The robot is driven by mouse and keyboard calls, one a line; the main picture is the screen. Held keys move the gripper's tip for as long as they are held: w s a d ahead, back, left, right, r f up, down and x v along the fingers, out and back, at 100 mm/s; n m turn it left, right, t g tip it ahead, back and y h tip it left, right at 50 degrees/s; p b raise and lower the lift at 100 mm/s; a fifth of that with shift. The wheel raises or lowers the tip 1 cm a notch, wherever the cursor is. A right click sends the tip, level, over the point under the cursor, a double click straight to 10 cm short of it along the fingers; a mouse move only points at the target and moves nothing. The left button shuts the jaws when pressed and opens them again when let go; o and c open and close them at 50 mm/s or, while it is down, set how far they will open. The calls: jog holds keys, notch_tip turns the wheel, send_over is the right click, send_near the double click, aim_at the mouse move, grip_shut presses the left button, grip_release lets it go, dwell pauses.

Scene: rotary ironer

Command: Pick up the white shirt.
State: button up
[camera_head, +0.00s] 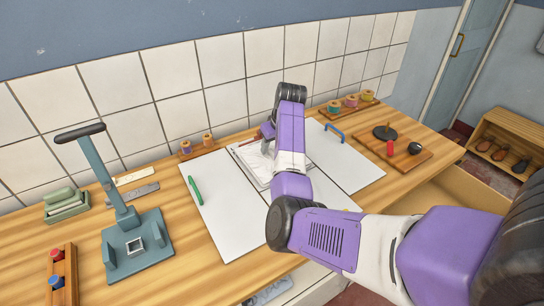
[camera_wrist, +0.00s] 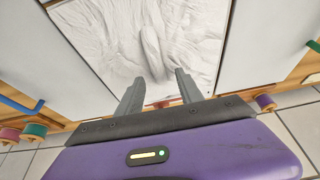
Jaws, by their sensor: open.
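The white shirt (camera_wrist: 150,32) is a wrinkled white cloth lying flat on a panel between two smooth white boards in the wrist view. In the head view, part of the shirt (camera_head: 252,160) shows left of my arm, and my arm hides the rest. My gripper (camera_wrist: 162,76) is open, with its two grey fingers apart and nothing between them. Its fingertips overlap the edge of the shirt in the wrist view. I cannot tell whether they touch it. In the head view my gripper (camera_head: 268,138) is small and partly hidden at the back of the table.
A left white board (camera_head: 222,205) has a green handle (camera_head: 195,190). A right board (camera_head: 350,165) has a blue handle (camera_head: 335,132). A teal press (camera_head: 138,248) stands at left. Thread spools (camera_head: 350,101) stand at the back, near a tiled wall (camera_head: 225,105).

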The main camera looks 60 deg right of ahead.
jog(key=shift+x, duration=1)
grip_shut()
